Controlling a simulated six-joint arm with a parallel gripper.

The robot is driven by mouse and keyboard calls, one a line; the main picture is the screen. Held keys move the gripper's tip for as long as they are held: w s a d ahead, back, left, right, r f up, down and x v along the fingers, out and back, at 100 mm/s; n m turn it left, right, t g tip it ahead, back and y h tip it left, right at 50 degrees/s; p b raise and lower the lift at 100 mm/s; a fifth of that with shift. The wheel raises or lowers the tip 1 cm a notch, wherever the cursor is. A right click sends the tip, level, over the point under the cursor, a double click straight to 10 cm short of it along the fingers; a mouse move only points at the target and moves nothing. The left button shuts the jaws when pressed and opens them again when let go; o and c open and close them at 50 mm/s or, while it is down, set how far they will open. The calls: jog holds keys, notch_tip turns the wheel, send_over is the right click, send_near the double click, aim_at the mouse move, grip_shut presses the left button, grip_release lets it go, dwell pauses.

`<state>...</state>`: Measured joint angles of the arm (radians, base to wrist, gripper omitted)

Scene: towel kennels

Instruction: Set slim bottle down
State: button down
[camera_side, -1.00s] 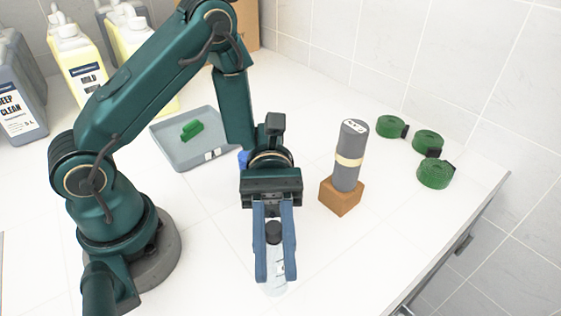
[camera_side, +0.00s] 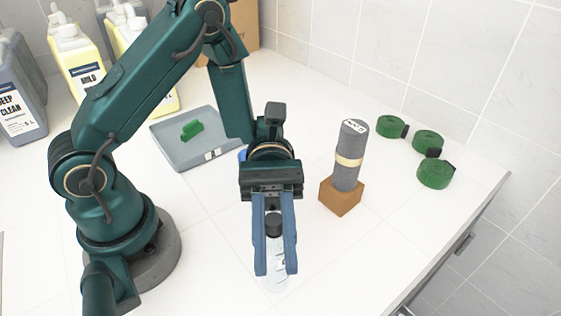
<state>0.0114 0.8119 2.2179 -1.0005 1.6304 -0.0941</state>
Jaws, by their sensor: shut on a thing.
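The slim bottle (camera_side: 276,274) is pale and clear with a black cap, and it stands roughly upright at the front of the white counter. My gripper (camera_side: 275,270) points down over it, with its two blue fingers on either side of the bottle, shut on it. The fingers hide the bottle's sides. The bottle's lower end shows just below the fingertips. I cannot tell for sure whether its base touches the counter.
A grey rolled towel (camera_side: 350,155) stands on a brown block (camera_side: 341,196) to the right. Several green rolled straps (camera_side: 428,142) lie further right. A grey tray (camera_side: 172,153) with a green item (camera_side: 192,130) is behind. Large jugs (camera_side: 80,58) stand at back left. The counter's right edge is near.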

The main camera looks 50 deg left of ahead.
notch_tip(320, 180, up, 8)
jog(key=w+a+r+n+t+h, duration=0.1)
jog(key=w+a+n+t+h, duration=0.1)
jog(key=w+a+n+t, duration=0.35)
jog(key=w+a+r+n+t+h, duration=0.1)
jog(key=w+a+n+t, duration=0.1)
jog(key=w+a+t, duration=0.65)
jog(key=w+a+n+t+y, duration=0.25)
jog(key=a+n+t, duration=0.2)
jog(key=a, duration=0.65)
jog(key=w+a+n+t+y, duration=0.2)
jog(key=a+n+t+y, duration=0.25)
jog(key=a, duration=0.55)
jog(key=w+d+f+h, duration=0.1)
jog(key=w+d+f, duration=0.6)
jog(key=f, duration=0.4)
jog(key=shift+w+d, duration=0.2)
jog(key=shift+d, duration=0.55)
jog(key=shift+f, duration=0.2)
